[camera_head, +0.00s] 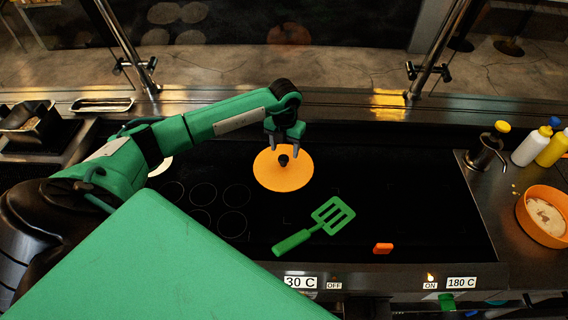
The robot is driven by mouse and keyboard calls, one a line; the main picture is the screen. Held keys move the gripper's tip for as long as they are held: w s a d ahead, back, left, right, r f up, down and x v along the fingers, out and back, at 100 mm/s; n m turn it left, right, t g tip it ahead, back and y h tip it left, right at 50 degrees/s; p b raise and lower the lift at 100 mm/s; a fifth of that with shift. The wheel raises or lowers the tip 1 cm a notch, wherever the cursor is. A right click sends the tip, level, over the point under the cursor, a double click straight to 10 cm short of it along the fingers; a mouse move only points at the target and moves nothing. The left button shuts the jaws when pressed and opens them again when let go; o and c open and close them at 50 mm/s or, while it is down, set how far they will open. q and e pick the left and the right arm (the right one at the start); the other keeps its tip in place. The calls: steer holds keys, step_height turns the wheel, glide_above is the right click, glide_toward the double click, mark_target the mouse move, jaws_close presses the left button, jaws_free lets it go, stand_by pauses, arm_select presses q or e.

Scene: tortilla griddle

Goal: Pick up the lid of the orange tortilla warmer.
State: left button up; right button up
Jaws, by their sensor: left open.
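The orange lid (283,177) lies on the black griddle near its middle and has a dark knob (283,160) at its centre. My left gripper (284,151) points down over the lid, with its open fingers on either side of the knob. I cannot tell whether the fingers touch the knob. An orange bowl (545,216), apart from the lid, stands on the right counter with pale contents. My right gripper is not in view.
A green spatula (318,226) and a small orange block (383,248) lie on the griddle (420,200) in front of the lid. A pump dispenser (487,150), a white bottle (527,149) and a yellow bottle (553,150) stand at right. Metal posts rise behind the griddle.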

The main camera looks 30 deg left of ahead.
mark_target(283, 157)
arm_select(q)
steer(key=shift+s+f+p, duration=0.1)
steer(key=shift+f+p, duration=0.4)
steer(key=shift+p, duration=0.1)
step_height(283, 157, down, 3)
steer(key=shift+a+f+p, duration=0.1)
steer(key=shift+f+p, duration=0.05)
steer(key=shift+p, duration=0.7)
steer(key=shift+f, duration=0.45)
steer(key=shift+c, duration=0.3)
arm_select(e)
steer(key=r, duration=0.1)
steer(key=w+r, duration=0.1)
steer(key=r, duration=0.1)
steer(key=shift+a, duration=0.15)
arm_select(q)
steer(key=c, duration=1)
